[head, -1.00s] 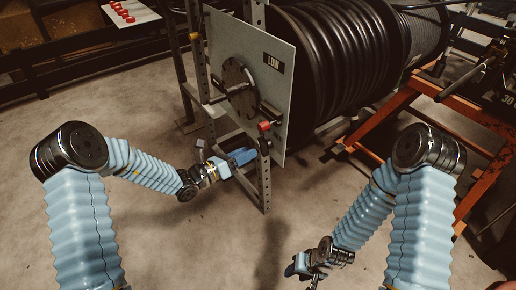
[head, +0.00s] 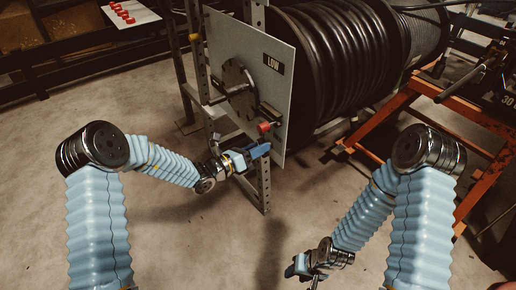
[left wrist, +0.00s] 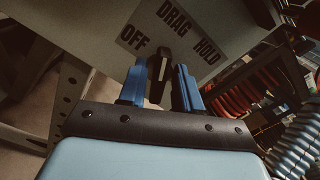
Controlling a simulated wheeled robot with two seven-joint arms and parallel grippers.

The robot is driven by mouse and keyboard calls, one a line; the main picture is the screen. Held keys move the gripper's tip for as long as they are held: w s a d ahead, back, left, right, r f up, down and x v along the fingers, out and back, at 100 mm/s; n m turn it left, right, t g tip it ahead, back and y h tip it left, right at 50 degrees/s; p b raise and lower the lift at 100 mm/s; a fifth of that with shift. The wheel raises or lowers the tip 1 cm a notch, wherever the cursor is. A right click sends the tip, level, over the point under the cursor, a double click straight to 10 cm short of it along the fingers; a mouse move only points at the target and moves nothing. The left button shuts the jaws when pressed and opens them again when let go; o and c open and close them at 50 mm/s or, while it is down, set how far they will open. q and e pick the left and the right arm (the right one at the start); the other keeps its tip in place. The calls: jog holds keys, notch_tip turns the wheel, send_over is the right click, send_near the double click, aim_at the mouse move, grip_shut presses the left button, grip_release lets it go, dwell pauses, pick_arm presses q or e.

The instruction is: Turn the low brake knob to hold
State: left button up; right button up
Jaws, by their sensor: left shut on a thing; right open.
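The grey panel (head: 272,95) with the LOW label (head: 272,63) stands in front of the hose reel. My left gripper (head: 262,150) is at the panel's lower edge. In the left wrist view, the low brake knob (left wrist: 158,72) is black with a pale mark, below a plate lettered OFF, DRAG and HOLD (left wrist: 172,32). The blue fingers of my left gripper (left wrist: 160,90) are on either side of the knob, shut on it. Which word the knob points to is not clear. My right gripper (head: 302,272) is open and empty, low over the floor.
A black disc with a hub (head: 238,88) and a red-ended part (head: 264,127) are on the panel above my left gripper. A perforated upright (head: 264,185) stands just below it. An orange frame (head: 440,115) is at the right. The floor between my arms is clear.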

pick_arm(q)
jog(key=shift+s+d+f+m+b, duration=0.1)
jog(key=shift+s+m+b, duration=0.05)
jog(key=shift+m+b, duration=3.05)
jog(key=shift+s+d+f+m+b, duration=0.1)
jog(key=shift+m+b, duration=2.7)
jog(key=shift+b, duration=0.65)
jog(key=shift+r, duration=0.1)
jog(key=o, duration=0.7)
jog(key=shift+a, duration=0.1)
jog(key=p+v, duration=0.1)
jog(key=v, duration=1.2)
jog(key=shift+s+a, duration=0.25)
jog(key=shift+a, duration=0.1)
